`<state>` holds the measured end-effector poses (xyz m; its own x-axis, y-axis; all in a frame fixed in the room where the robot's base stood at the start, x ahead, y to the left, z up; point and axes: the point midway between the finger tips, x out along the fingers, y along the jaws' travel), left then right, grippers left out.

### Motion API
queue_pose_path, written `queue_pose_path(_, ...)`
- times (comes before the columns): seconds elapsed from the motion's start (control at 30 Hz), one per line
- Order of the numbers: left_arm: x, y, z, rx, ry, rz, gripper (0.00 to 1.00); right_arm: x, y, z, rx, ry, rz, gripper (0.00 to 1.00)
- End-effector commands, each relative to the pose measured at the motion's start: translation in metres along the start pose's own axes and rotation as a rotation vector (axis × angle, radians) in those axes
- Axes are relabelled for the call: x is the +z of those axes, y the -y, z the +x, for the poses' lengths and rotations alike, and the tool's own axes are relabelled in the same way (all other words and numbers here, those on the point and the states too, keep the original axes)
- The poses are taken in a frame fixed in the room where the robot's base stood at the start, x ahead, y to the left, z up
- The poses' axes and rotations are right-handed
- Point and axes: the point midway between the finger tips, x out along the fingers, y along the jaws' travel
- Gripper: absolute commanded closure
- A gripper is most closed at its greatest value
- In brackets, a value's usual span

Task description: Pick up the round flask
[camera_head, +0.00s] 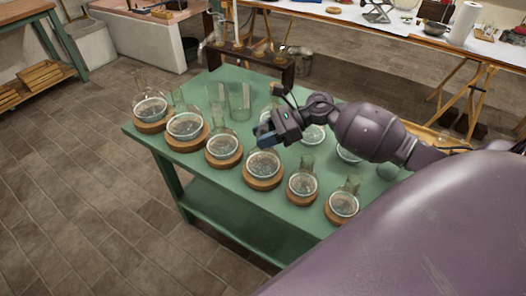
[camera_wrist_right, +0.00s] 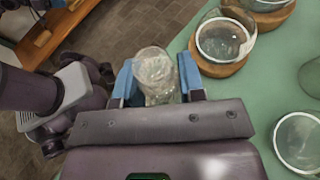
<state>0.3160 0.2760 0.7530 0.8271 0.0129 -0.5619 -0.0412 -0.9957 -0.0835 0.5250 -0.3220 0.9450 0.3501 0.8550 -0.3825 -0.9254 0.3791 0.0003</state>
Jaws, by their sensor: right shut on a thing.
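My right gripper (camera_head: 265,134) reaches in from the right over the front part of the green table. In the right wrist view, its blue fingers (camera_wrist_right: 158,82) are shut on a clear glass round flask (camera_wrist_right: 155,66).
The green table (camera_head: 235,189) carries several other round flasks on cork rings, such as one at the left (camera_head: 184,126) and one at the front right (camera_head: 343,204). Clear beakers (camera_head: 239,101) and a small wooden rack (camera_head: 272,65) stand farther back. Tiled floor lies left.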

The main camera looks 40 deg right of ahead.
Motion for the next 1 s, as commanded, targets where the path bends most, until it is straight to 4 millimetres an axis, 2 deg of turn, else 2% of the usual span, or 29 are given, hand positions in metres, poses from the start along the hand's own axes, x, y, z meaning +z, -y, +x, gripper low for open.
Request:
queue_pose_path(0.47, -0.001, 0.0, 0.0, 0.0, -0.001, 0.0, 0.45, 0.014, 0.001, -0.006, -0.001, 0.001, -0.003, 1.0)
queue_pose_path(1.0, 0.002, 0.001, -0.005, -0.002, 0.008, -0.002, 0.45, 0.066, 0.001, -0.027, -0.001, 0.001, -0.005, 1.0)
